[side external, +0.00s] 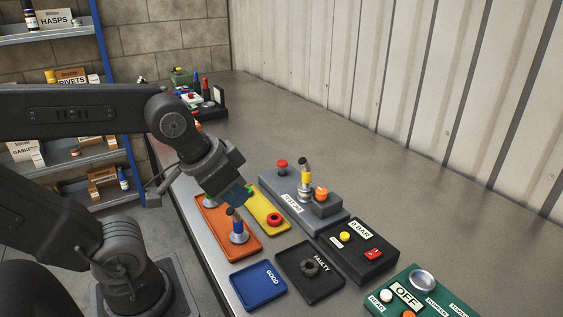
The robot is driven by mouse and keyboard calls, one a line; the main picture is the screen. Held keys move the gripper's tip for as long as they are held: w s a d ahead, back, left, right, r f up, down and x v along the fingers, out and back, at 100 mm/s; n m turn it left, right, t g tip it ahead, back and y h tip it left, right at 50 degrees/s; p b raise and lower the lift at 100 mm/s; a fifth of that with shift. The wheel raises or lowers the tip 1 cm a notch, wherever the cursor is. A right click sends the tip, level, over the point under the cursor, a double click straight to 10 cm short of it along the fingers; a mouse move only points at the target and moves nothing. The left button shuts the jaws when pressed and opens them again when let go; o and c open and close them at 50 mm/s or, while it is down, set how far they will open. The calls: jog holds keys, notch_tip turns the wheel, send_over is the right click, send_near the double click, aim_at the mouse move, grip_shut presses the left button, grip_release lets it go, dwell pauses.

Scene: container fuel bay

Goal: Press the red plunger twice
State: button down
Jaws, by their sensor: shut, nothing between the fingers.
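A red mushroom-shaped plunger (282,165) stands upright on the far left end of a grey fixture block (270,187). Nothing touches it. My gripper (240,198) is to the left of and nearer than the plunger, tilted downward above the orange and yellow trays. Its fingers look shut and empty, though the tips are small and partly blend with the parts behind them.
A yellow tray (262,208) holds a red ring. Blue (258,285) and black (298,260) trays, a black button box (350,235) and a green panel (425,300) stand nearer. The bench behind the block is clear.

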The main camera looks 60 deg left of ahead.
dwell(0.3)
jog(key=n+t+h, duration=0.3)
jog(key=n+h, duration=0.1)
jog(key=n, duration=1.8)
send_over(282, 162)
jog(key=shift+s+f, duration=0.1)
jog(key=shift+f, duration=0.8)
jog(key=shift+d, duration=0.1)
jog(key=shift+f, duration=4.4)
jog(key=shift+f, duration=0.15)
jog(key=shift+f, duration=0.25)
